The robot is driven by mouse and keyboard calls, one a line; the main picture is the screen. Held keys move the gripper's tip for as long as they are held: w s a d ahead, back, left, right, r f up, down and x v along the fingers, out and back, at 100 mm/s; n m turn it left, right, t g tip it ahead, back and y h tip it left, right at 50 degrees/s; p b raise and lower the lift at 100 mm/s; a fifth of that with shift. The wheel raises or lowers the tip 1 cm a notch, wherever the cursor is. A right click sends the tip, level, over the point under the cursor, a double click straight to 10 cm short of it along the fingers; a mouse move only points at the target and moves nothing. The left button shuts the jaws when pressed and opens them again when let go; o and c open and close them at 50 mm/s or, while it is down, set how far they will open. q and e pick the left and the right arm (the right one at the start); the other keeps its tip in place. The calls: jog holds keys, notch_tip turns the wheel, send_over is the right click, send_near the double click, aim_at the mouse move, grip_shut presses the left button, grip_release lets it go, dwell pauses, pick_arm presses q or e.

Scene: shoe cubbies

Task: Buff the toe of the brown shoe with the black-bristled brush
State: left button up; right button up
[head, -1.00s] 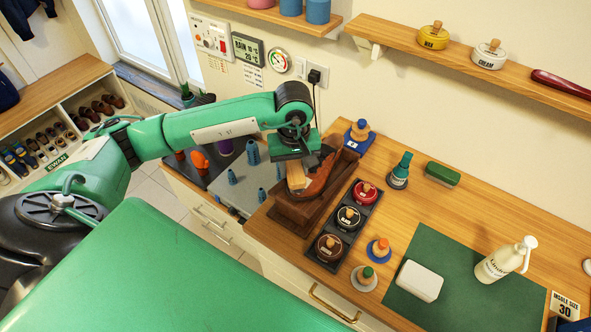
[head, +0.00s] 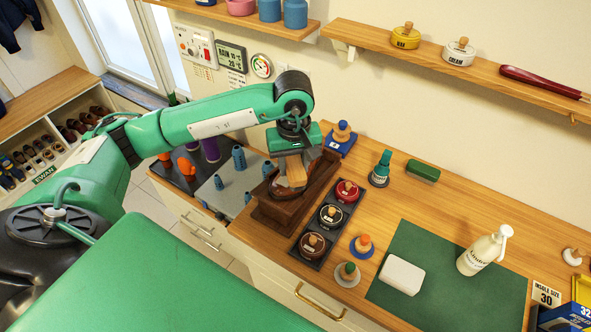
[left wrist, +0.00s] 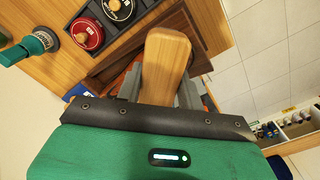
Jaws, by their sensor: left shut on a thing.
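My left gripper (head: 294,162) is shut on the wooden handle of a brush (head: 297,174). The pale handle fills the middle of the left wrist view (left wrist: 165,62); its bristles are hidden there. The brown shoe (head: 283,190) sits on a dark wooden stand (head: 268,212) at the counter's left part. The brush is over the shoe, and the gripper and brush cover much of it. I cannot tell whether the bristles touch the leather. My right gripper is not in view.
A dark tray with red, black and brown polish tins (head: 332,215) stands just right of the stand.

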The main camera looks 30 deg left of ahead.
pick_arm(q)
jog(key=shift+r, duration=0.55)
jog(key=shift+d+r, duration=0.1)
jog(key=shift+r, duration=0.3)
jog(key=shift+d+r+p, duration=0.1)
jog(key=shift+r+p, duration=0.35)
jog(key=shift+r, duration=0.6)
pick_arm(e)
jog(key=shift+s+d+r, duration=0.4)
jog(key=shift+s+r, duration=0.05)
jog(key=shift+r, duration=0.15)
